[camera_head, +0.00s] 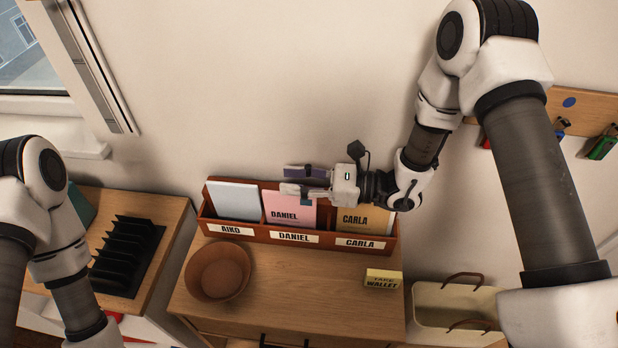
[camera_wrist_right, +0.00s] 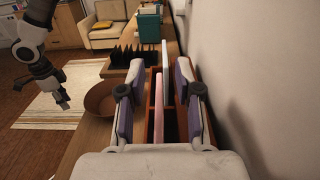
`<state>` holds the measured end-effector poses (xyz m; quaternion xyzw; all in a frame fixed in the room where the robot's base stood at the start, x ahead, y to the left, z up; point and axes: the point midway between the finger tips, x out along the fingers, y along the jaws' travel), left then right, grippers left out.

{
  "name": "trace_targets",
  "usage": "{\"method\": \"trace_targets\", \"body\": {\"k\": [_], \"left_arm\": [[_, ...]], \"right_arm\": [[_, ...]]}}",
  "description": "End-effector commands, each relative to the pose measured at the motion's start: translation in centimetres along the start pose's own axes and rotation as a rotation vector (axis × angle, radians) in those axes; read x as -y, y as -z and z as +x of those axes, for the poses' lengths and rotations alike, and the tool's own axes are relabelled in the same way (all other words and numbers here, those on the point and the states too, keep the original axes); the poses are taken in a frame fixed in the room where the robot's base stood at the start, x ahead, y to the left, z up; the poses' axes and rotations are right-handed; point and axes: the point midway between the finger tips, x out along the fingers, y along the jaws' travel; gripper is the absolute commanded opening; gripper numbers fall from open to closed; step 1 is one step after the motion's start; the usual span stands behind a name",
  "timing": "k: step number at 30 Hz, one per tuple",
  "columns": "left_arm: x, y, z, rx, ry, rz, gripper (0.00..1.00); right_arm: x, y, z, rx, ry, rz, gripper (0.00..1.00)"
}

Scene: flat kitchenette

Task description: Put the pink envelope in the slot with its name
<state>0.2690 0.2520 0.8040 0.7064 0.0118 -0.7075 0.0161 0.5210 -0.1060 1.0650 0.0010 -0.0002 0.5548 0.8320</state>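The pink envelope (camera_head: 289,208), marked DANIEL, stands upright in the middle slot of the wooden letter rack (camera_head: 209,229), behind the label DANIEL (camera_head: 294,237). In the right wrist view the pink envelope (camera_wrist_right: 158,106) shows edge-on between my fingers, with a gap on both sides. My right gripper (camera_head: 305,180) is open at the envelope's top edge, coming from the right. A pale blue envelope (camera_head: 235,201) stands in the AIKO slot, and a tan one (camera_head: 364,219) marked CARLA in the CARLA slot. My left gripper (camera_wrist_right: 63,99) is small at the left of the wrist view.
A brown bowl (camera_head: 217,271) stands in front of the rack at the left. A yellow TAKE WALLET note (camera_head: 383,279) is at the right front. A black file holder (camera_head: 128,256) is on the left surface. The wall is close behind the rack. The cabinet top's middle is clear.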

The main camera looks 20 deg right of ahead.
Motion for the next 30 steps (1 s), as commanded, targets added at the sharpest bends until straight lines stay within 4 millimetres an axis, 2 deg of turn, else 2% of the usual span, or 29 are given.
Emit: {"method": "trace_targets", "body": {"k": [3,4,7,12,18,22,30], "left_arm": [[0.0,0.0,-2.2,0.000,0.000,0.000,0.38],[0.0,0.1,-0.9,-0.001,0.000,0.000,0.38],[0.0,0.0,0.2,0.000,0.000,0.000,0.38],[0.0,0.0,0.9,0.000,0.000,0.000,0.38],[0.0,0.0,1.2,0.000,0.000,0.000,0.38],[0.0,0.0,1.2,0.000,0.000,0.000,0.38],[0.0,0.0,1.2,0.000,0.000,0.000,0.38]], "right_arm": [[0.0,-2.0,0.0,0.000,0.000,-0.001,0.33],[0.1,-1.0,-0.8,0.003,0.005,0.001,0.33],[0.2,-0.8,-3.1,0.005,0.009,0.002,0.33],[0.2,-1.0,-7.2,0.007,0.008,0.000,0.33],[0.1,-1.1,-10.8,0.005,0.005,0.000,0.33],[0.0,-1.1,-11.8,0.002,0.001,-0.001,0.33],[0.0,-1.0,-12.0,0.000,0.000,0.000,0.33]]}}
